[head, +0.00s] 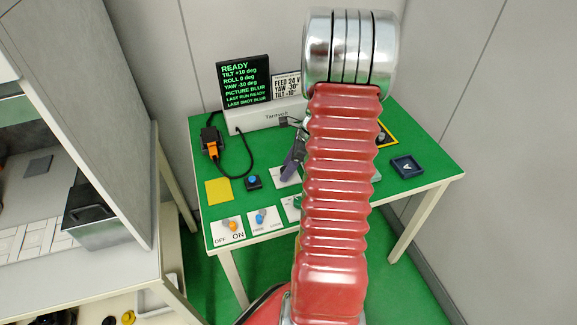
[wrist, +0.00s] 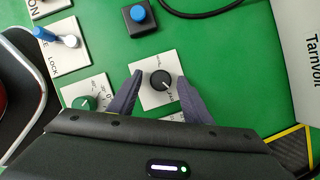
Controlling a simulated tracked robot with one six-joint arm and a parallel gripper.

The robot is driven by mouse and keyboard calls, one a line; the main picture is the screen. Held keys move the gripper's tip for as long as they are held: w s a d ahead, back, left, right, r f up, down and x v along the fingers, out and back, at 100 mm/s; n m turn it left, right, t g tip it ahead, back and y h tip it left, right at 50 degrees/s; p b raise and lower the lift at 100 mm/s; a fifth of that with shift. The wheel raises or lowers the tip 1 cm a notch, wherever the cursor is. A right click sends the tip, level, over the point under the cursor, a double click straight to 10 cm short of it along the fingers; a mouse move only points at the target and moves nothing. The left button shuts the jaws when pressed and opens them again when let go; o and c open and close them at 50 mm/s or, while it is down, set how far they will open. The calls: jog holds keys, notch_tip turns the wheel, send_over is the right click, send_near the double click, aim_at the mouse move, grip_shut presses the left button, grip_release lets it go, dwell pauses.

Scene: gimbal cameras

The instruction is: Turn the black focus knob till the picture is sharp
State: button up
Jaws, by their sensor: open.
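The black focus knob (wrist: 160,80) stands on a white plate (wrist: 152,97) in the wrist view, with a light pointer mark on it. My gripper (wrist: 158,88) is open, with one dark finger to each side of the knob; I cannot tell whether either finger touches it. In the head view my red arm hides the knob, and part of my gripper (head: 293,160) shows left of the arm. The black screen (head: 245,82) reads READY, tilt +10 deg, roll 0 deg, yaw -30 deg, PICTURE BLUR, last shot blur.
A green knob (wrist: 85,103) sits left of my gripper, near a blue-tipped LOCK lever (wrist: 68,41). A blue button (wrist: 138,14) is on a black box above. The ON/OFF switch (head: 230,225) is at the table's front left. A dark tray marked A (head: 407,166) is at right.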

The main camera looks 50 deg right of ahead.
jog(key=shift+c, duration=0.7)
jog(key=c, duration=0.9)
jog(key=shift+d, duration=0.15)
jog(key=shift+n, duration=0.4)
jog(key=shift+w+n+g+y, duration=0.1)
jog(key=shift+n+g+y, duration=0.3)
jog(key=shift+n, duration=0.9)
jog(key=shift+w+n+g+y, duration=0.1)
jog(key=shift+n+g+y, duration=0.3)
jog(key=shift+n, duration=0.9)
jog(key=o, duration=1)
